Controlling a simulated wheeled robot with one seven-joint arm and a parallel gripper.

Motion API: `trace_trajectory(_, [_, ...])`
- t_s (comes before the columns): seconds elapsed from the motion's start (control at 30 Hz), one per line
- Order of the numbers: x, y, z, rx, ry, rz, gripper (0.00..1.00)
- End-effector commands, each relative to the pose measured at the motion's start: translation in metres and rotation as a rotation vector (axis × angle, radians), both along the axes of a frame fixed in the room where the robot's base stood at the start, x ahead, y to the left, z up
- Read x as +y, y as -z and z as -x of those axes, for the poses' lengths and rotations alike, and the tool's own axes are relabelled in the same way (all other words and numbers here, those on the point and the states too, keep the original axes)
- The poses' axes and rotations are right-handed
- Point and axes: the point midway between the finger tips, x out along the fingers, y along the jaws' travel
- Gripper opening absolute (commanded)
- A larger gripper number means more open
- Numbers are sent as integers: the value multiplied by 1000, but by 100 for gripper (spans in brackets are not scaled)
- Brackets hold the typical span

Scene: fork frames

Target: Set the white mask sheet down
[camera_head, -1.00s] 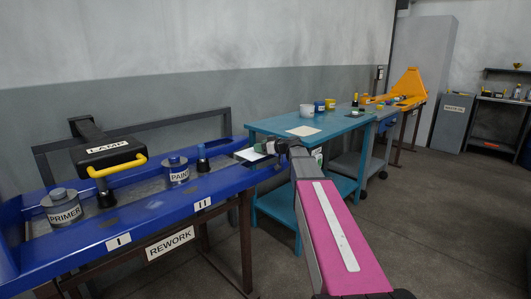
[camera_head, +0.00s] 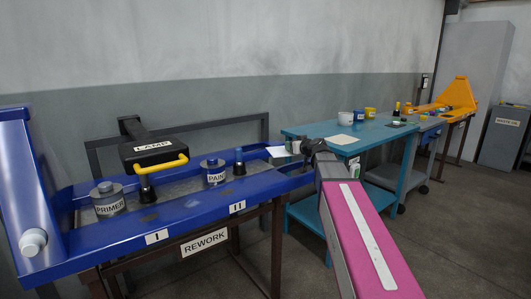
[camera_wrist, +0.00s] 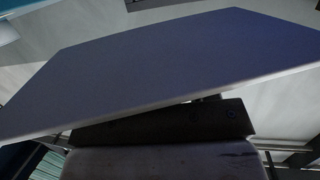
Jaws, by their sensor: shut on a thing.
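My gripper (camera_head: 297,150) is shut on a white mask sheet (camera_head: 278,151), which sticks out to the left of the jaws in the head view. The held sheet is above the right end of the blue rework bench (camera_head: 165,226), near the gap to the teal table; I cannot tell its exact height. In the wrist view the sheet (camera_wrist: 165,65) fills much of the picture as a pale, shaded, tilted plate. A second white sheet (camera_head: 342,139) lies flat on the teal table (camera_head: 380,133).
Cups (camera_head: 345,118) stand at the teal table's back. Marks I and II label the bench's front edge.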

Motion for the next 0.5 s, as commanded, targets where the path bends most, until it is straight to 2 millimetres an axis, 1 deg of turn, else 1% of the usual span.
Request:
trace_trajectory(0.1, [-12, -10, 0, -5, 106, 2, 27])
trace_trajectory(0.2, [-20, -17, -1, -4, 176, 2, 28])
trace_trajectory(0.5, [-39, -43, 0, -4, 337, 2, 27])
